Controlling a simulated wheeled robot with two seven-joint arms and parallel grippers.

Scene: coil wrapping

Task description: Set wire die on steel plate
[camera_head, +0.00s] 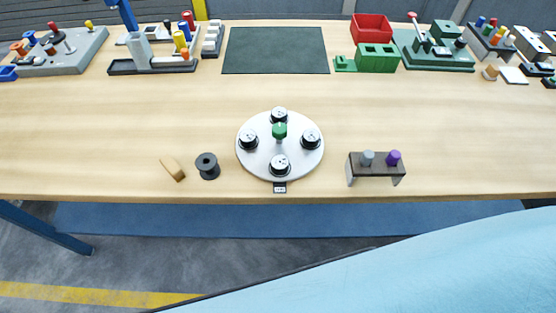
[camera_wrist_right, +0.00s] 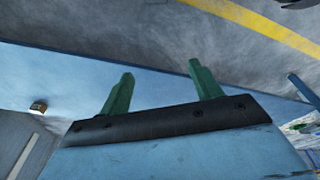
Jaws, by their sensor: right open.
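A round silver plate (camera_head: 262,165) lies near the table's front edge. It carries several black-and-white round pieces and a green knob (camera_head: 279,131) in the middle. A dark bracket (camera_head: 376,168) stands to its right, holding a grey peg (camera_head: 367,158) and a purple peg (camera_head: 394,158). A dark spool (camera_head: 207,166) and a tan block (camera_head: 172,168) are on the table to the plate's left. I cannot tell which piece is the wire die. My right gripper (camera_wrist_right: 158,70) is open and empty, its green fingers apart, away from the tabletop. My left gripper is out of view.
A dark mat (camera_head: 275,50) lies at the back. Green blocks (camera_head: 378,58), a red bin (camera_head: 371,28) and a grey tool stand (camera_head: 150,66) line the back edge. The table's middle is clear. My light blue arm covers the lower right of the head view.

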